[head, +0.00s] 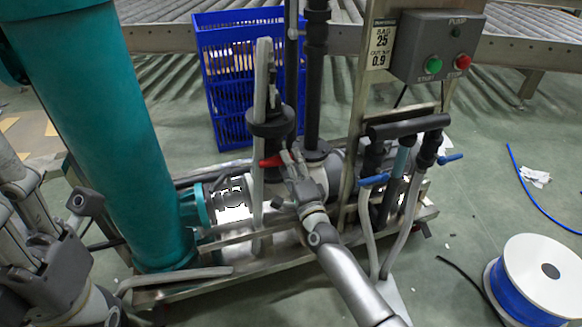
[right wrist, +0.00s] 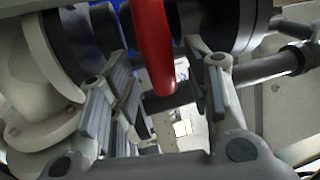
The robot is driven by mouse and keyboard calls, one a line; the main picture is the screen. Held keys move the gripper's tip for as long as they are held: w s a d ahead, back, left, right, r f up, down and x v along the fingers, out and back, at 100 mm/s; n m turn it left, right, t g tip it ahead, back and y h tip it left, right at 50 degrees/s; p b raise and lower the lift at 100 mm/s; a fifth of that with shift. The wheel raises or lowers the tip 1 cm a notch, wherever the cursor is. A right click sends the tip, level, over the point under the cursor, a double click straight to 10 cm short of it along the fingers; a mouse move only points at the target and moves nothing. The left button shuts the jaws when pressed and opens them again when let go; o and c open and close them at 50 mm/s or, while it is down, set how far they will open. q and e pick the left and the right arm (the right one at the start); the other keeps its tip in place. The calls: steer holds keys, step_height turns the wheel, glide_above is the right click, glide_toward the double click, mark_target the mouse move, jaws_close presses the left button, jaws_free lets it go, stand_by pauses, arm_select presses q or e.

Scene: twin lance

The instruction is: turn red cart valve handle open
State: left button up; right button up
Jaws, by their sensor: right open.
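The red valve handle (head: 270,161) shows on the cart's pipework in the head view, just left of my right gripper's fingertips (head: 287,158). In the right wrist view, the red handle (right wrist: 154,48) hangs down from the top edge. Its rounded lower end lies between the two spread fingers of my right gripper (right wrist: 160,75). The gripper is open, with gaps seen on both sides of the handle; any contact is hard to judge. My left gripper (head: 50,245) is at the left edge of the head view, far from the handle; its finger opening is unclear.
A large teal cylinder (head: 95,130) stands on the cart left of the valve. Black pipes (head: 316,80) and a button box (head: 437,48) rise near my right gripper. Blue-levered hoses (head: 373,180) are to the right. A blue crate (head: 222,95) stands behind.

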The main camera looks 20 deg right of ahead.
jaws_close()
stand_by(0.3)
